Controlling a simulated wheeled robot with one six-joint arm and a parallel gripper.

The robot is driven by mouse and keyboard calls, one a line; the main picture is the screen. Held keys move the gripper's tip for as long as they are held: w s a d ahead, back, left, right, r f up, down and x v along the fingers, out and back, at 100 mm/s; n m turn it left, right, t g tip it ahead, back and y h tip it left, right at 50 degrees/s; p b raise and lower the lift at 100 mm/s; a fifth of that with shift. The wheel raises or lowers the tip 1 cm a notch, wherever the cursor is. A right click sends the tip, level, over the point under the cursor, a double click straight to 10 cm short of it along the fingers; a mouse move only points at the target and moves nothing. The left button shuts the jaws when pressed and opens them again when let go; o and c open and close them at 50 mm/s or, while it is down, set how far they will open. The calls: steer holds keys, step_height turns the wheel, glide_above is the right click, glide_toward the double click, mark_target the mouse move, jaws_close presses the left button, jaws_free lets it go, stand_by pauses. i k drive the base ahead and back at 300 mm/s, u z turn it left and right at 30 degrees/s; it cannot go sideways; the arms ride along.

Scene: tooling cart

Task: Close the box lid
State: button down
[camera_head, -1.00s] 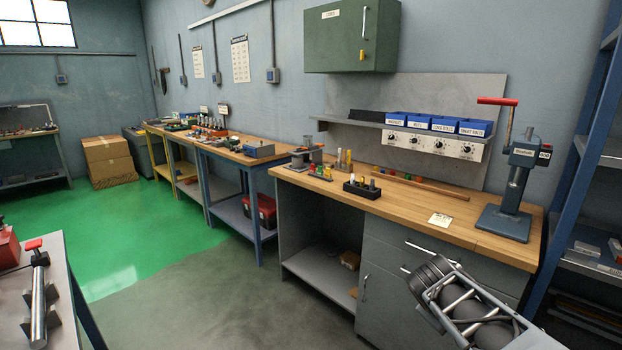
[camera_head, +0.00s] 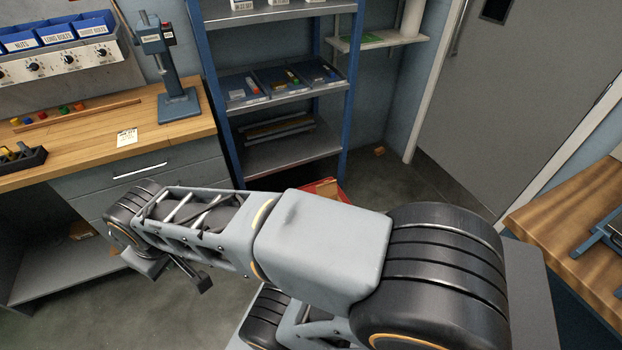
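A red object (camera_head: 331,188) shows behind my arm on the floor near the blue shelf rack. It may be a box, but most of it is hidden and I cannot make out a lid. My arm stretches across the lower middle of the view towards the left. The end of my arm, with what looks like part of my gripper (camera_head: 192,278), hangs in front of the workbench, apart from the red object. Its fingers are not clear enough to tell whether they are open or shut.
A wooden workbench (camera_head: 90,150) with a press (camera_head: 172,75) stands at the left. A blue shelf rack (camera_head: 272,107) with trays stands in the middle. A grey door (camera_head: 525,110) is at the back right. Another wooden table (camera_head: 570,220) borders the right. Bare floor shows before the door.

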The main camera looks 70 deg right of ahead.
mark_target(328, 189)
steer(key=z, duration=1.9)
steer(key=k, duration=1.2)
steer(key=z, duration=0.2)
steer(key=i, duration=0.9)
steer(key=z, duration=0.45)
steer(key=i, duration=1.05)
steer(key=u, duration=0.4)
